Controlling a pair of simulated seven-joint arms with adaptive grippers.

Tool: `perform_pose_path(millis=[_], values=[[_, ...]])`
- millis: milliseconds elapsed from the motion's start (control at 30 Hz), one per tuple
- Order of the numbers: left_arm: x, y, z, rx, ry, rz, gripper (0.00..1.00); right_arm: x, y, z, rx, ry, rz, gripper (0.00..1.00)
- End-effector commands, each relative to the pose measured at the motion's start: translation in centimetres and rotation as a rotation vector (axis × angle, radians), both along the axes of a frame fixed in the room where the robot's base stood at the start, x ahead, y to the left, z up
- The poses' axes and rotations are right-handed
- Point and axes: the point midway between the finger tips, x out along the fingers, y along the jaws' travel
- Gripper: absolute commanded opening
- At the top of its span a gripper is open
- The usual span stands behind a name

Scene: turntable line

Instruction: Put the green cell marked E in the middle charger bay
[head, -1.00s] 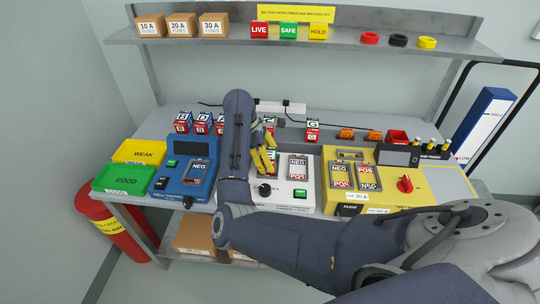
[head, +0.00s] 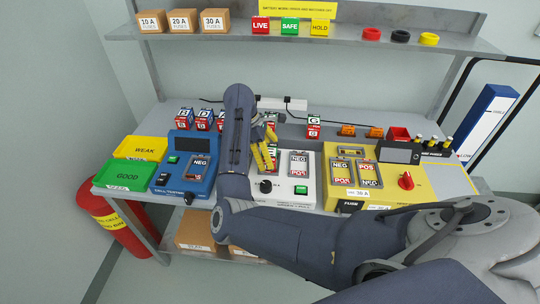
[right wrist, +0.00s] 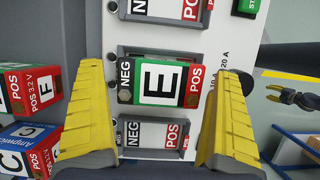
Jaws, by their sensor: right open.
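The green cell marked E (right wrist: 160,82) lies in the middle bay of the white charger (right wrist: 245,40), its red POS end to the right in the right wrist view. Whether it is fully seated I cannot tell. My right gripper (right wrist: 160,95) is open, one yellow finger at each end of the cell, with a gap visible on the left. In the head view my right gripper (head: 264,148) is over the left part of the white charger (head: 310,195), and its arm hides much of that area. My left gripper is not in view.
The charger's lower bay (right wrist: 150,135) is empty in the right wrist view. Cells F (right wrist: 40,88) and C (right wrist: 25,150) stand to the left. A blue tester (head: 190,178) and a yellow unit (head: 400,185) flank the charger. A shelf (head: 220,32) runs above.

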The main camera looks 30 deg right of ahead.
Motion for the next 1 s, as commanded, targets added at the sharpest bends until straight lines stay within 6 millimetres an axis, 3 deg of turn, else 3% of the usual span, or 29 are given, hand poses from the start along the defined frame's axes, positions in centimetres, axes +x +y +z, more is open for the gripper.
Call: perform_pose_path(millis=[167,600,1000], values=[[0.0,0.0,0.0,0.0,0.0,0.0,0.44,0.8,1.0,2.7,0.002,-0.004,0.003,1.0],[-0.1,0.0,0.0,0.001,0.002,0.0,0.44,6.0,7.4,2.4,0.0,0.001,0.004,1.0],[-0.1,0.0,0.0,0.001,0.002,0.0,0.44,8.0,10.0,2.3,-0.001,0.0,0.001,1.0]])
